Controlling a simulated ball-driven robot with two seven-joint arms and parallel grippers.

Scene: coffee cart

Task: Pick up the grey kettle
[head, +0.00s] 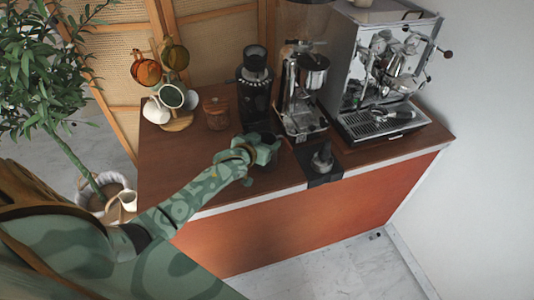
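My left gripper (262,150) reaches over the front part of the wooden counter (185,150), in front of the black grinder. A small dark grey, rounded thing (268,137) shows just behind its fingers. Most of it is hidden by the hand, so I cannot tell whether it is the grey kettle or whether the fingers touch it. I see no other clear kettle shape. The gap between the fingertips is not clear. My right gripper is not in view.
A black grinder (255,85), a second silver grinder (303,95) and an espresso machine (385,75) stand behind. A grey tamper-like thing (322,160) sits on a black mat (318,178). Mugs on a stand (177,122) and a jar (216,113) are at left.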

